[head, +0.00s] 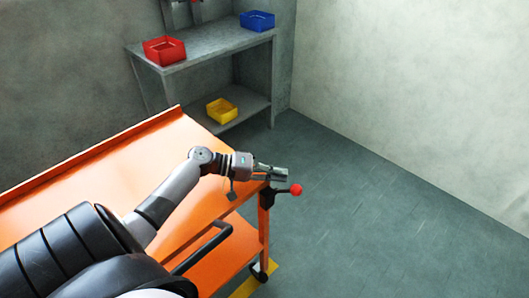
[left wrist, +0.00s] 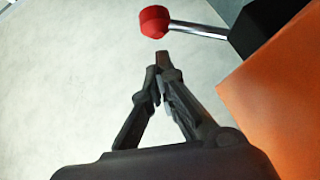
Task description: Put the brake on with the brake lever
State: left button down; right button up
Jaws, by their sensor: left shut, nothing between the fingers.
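The brake lever's red ball knob (head: 295,190) sticks out to the right at the corner of the orange cart (head: 150,150). In the left wrist view the red knob (left wrist: 154,21) sits on a metal rod (left wrist: 198,30) that runs into a black mount (left wrist: 262,28) beside the orange cart edge (left wrist: 275,100). My left gripper (head: 284,175) is over the cart's corner, close to the knob. In the left wrist view my left gripper (left wrist: 158,65) has its fingertips together and empty, just short of the knob. Contact cannot be told. My right gripper does not show.
A grey shelf (head: 205,45) stands at the back with a red bin (head: 165,50), a blue bin (head: 257,20) and a yellow bin (head: 221,111). The cart has a black handle (head: 205,248) and a lower orange shelf (head: 228,262). The floor to the right is clear.

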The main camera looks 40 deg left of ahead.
pick_arm(q)
jog(key=shift+s+d+f, duration=0.1)
jog(key=shift+d+f, duration=0.1)
jog(key=shift+d, duration=0.5)
jog(key=shift+d+y+p, duration=0.25)
jog(key=shift+y+p, duration=0.05)
jog(key=shift+p, duration=0.1)
